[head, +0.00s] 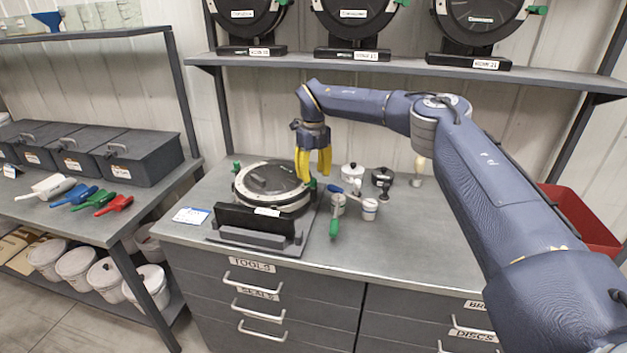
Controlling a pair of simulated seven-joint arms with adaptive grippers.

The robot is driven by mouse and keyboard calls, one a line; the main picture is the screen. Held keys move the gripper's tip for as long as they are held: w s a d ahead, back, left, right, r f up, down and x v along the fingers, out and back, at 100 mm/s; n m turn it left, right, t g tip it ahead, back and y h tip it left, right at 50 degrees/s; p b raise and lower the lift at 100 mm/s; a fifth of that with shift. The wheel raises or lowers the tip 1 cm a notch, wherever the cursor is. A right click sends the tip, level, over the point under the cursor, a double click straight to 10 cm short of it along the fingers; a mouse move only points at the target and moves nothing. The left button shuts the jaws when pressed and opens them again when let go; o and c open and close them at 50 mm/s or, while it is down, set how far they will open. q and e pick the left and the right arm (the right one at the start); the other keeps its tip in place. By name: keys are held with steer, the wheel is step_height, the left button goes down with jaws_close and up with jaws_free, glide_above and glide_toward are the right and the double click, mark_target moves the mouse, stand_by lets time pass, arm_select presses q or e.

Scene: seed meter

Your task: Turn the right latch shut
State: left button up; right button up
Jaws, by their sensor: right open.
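The seed meter (273,180) is a round dark disc unit with a clear lid and pale rim, on a dark stand on the grey workbench. A green latch, the right one (312,185), shows at its right edge, just under my right gripper's fingertips. A second green latch (236,167) is at its left edge. My right gripper (315,175) has yellow fingers pointing down at the meter's right side. Its fingers are apart with nothing seen between them. Whether they touch the right latch, and the latch's exact turn, cannot be told. My left gripper is not in view.
Right of the meter are small cups (369,208), a green-handled tool (334,225), a blue-handled tool (335,188) and dark and white pots (382,178). A shelf (400,68) with more meters is above. A red bin (580,218) stands far right. The bench front centre is clear.

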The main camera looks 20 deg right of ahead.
mark_target(314, 180)
step_height(314, 180, up, 9)
stand_by(0.4)
stand_by(0.4)
